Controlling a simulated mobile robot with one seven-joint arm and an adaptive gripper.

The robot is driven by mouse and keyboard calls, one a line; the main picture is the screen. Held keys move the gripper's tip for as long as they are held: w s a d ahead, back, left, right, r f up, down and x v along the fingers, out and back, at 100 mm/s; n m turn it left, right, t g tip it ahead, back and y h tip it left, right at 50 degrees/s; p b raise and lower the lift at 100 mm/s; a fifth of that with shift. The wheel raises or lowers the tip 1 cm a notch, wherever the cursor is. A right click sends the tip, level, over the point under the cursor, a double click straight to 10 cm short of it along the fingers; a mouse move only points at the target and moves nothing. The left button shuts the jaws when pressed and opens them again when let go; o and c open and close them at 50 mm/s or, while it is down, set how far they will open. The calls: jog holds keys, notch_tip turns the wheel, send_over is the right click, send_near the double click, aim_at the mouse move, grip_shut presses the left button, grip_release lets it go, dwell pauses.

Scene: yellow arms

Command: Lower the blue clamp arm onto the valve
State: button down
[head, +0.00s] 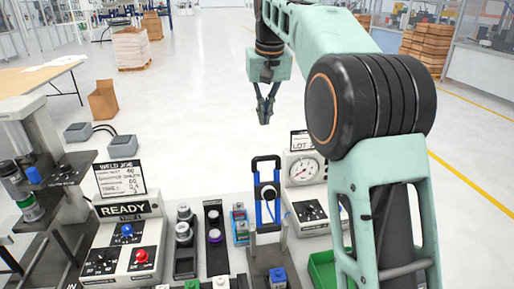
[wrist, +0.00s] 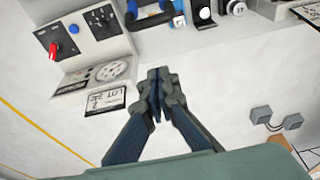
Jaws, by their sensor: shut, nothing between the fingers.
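The blue clamp arm (head: 259,213) stands upright with a black loop handle (head: 266,160) at its top, on a grey base (head: 262,262) at the bench's middle right. In the wrist view the blue clamp arm (wrist: 150,22) is at the top edge, partly cut off. A small blue-topped part (head: 278,275) sits low on the base; I cannot tell if it is the valve. My gripper (head: 265,119) is shut and empty, in the air beyond and above the handle, apart from it. Its closed fingers (wrist: 158,75) also show in the wrist view.
A gauge box (head: 303,170) with a dial and LOT card stands right of the clamp. Left are several black-and-silver fixtures (head: 184,240) and the READY box (head: 127,235) with blue and red buttons. A green tray (head: 322,270) is partly behind my arm. Open floor lies beyond the bench.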

notch_tip(320, 180, down, 9)
jog(key=s, duration=0.1)
jog(key=shift+s+d+f, duration=0.15)
jog(key=shift+s+d, duration=0.05)
jog(key=shift+s, duration=0.1)
dwell(0.4)
jog(key=shift+s, duration=0.15)
dwell(0.3)
